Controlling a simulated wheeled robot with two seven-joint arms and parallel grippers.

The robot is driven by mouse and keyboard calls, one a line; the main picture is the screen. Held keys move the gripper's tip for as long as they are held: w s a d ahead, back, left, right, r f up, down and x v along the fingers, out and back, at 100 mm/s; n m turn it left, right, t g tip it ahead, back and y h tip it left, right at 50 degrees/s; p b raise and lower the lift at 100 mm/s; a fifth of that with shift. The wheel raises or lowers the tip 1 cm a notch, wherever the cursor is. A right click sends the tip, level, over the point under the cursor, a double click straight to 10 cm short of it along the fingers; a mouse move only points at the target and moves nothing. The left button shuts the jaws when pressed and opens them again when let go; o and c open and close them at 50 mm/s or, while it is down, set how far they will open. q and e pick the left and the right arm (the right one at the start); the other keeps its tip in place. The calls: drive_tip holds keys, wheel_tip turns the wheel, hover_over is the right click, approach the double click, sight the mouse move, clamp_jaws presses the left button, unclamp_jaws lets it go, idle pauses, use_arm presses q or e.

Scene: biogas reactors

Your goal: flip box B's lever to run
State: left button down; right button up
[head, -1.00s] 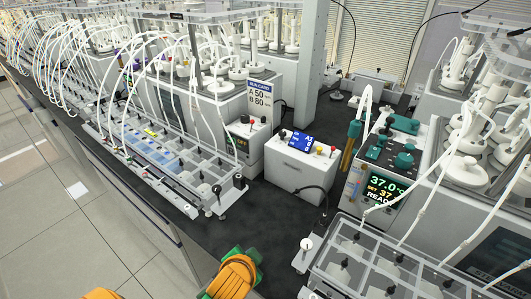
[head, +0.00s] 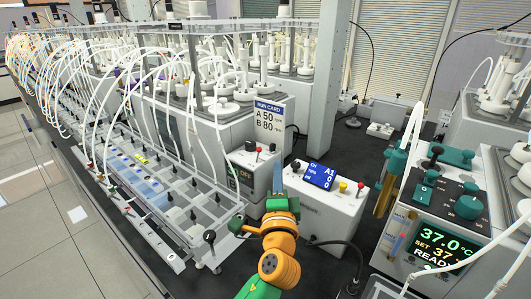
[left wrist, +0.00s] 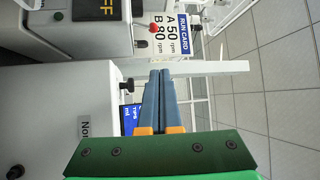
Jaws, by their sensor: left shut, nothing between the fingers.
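A grey control box (head: 257,167) with a dark display reading OFF (head: 246,178) stands left of centre in the head view. Small knobbed levers, one black (head: 250,146) and one red (head: 272,147), stick up from its top. I cannot read a letter B on it. In the left wrist view its display (left wrist: 95,10) and red knob (left wrist: 142,44) show sideways at the top. My left gripper (head: 278,170) is shut and empty, its blue-grey fingers upright near this box's right side, apparently apart from the levers. The fingers (left wrist: 160,80) also show in the left wrist view. My right gripper is not visible.
A white box (head: 318,208) with a blue display and yellow and red knobs stands right of my gripper. A run card (head: 268,120) reads A 50 rpm, B 80 rpm. A tubed rack (head: 150,190) lies left. A heater unit (head: 440,205) stands right.

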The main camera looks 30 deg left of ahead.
sight(258, 155)
use_arm(q)
drive_tip(key=w+a+p, duration=0.1)
drive_tip(key=a, duration=0.1)
drive_tip(key=w+a+p, duration=0.1)
drive_tip(key=w+a, duration=0.1)
drive_tip(key=w+a+p, duration=0.2)
drive_tip(key=a, duration=0.1)
drive_tip(key=shift+r, duration=0.2)
drive_tip(key=shift+w, duration=0.15)
